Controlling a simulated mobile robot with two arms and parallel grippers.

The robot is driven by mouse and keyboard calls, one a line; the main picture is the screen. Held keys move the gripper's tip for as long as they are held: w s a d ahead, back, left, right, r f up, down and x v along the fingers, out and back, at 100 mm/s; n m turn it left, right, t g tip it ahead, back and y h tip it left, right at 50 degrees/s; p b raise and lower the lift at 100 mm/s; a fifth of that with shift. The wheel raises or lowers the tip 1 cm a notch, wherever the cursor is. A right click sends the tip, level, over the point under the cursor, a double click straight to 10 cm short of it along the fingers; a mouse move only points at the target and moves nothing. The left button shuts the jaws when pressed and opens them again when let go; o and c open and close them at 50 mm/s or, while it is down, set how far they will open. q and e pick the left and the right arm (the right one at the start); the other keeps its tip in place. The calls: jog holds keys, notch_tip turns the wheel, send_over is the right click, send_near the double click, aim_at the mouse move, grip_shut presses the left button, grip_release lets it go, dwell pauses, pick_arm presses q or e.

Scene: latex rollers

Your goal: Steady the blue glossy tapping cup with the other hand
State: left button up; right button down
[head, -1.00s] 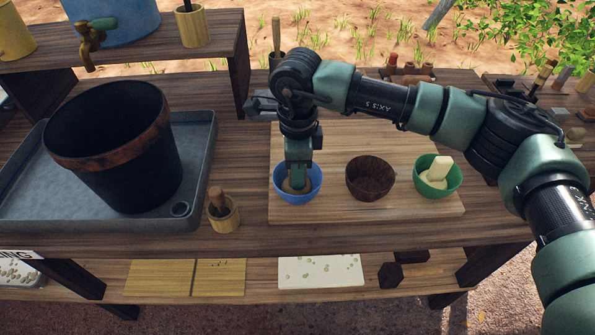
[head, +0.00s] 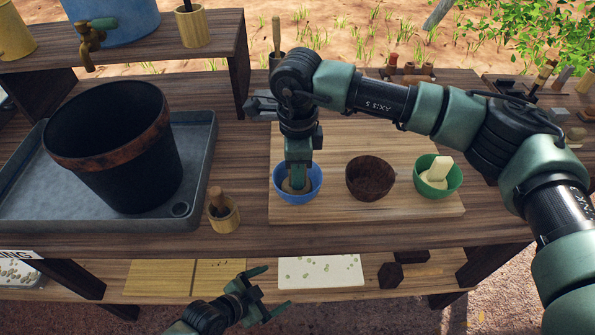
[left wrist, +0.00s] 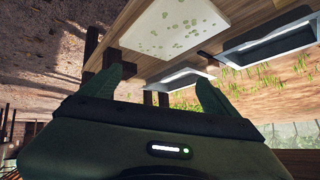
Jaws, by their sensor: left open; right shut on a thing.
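The blue glossy tapping cup (head: 298,196) stands upright on a pale wooden board on the table. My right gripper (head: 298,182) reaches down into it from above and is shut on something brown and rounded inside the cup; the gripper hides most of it. My left gripper (head: 268,292) is open and empty, low in the head view, in front of the table's front edge and below the tabletop. It is well apart from the cup. Its open fingers also show in the left wrist view (left wrist: 160,95), where the cup is not seen.
On the board (head: 390,211) stand a dark brown bowl (head: 370,180) and a green bowl (head: 437,188) with pale pieces. Left of the board are a wooden pot with a handle (head: 224,214) and a black bucket (head: 120,165) in a grey tray (head: 110,219). A lower shelf holds a speckled white sheet (head: 320,271).

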pick_arm(q)
jog(key=s+d+r+m+g+h, duration=0.1)
jog(key=s+d+r+m+h, duration=0.35)
jog(key=r, duration=0.65)
jog(key=s+d+r+m+g+h, duration=0.15)
jog(key=s+d+r, duration=0.35)
jog(key=d+r, duration=0.5)
jog(key=n+t+y, duration=0.4)
jog(key=n+t, duration=0.5)
jog(key=n, duration=0.2)
send_near(292, 192)
jog(key=shift+x, duration=0.85)
jog(key=shift+w+f, duration=0.1)
jog(key=shift+w, duration=0.05)
jog(key=shift+w+d+t, duration=0.2)
jog(key=shift+w+t, duration=0.05)
jog(key=x, duration=0.9)
jog(key=shift+w+d+f, duration=0.1)
jog(key=shift+d+f, duration=0.05)
jog(key=shift+d, duration=0.05)
